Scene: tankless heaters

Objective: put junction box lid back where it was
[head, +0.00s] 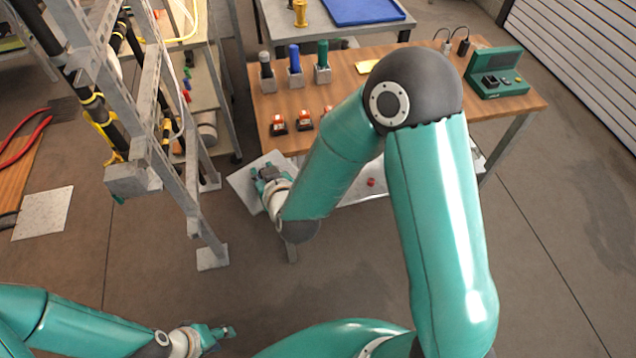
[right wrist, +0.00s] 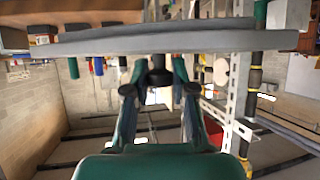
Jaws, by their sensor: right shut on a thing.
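The junction box lid (head: 243,184) is a flat grey plate, partly hidden under my right gripper (head: 267,177) and its arm. My right gripper is shut on the lid and holds it in front of the workbench, right of the metal frame. In the right wrist view the lid (right wrist: 130,42) shows nearly edge-on across the fingertips (right wrist: 160,82), which close around a dark knob on it. A grey box (head: 138,180) sits low on the metal frame; I cannot tell if it is the open junction box. My left gripper (head: 226,331) is low over bare floor, apart from everything; its jaw opening is unclear.
The metal frame (head: 178,130) with cables stands left of the lid. A light square plate (head: 43,213) lies at the left. The floor in front is clear.

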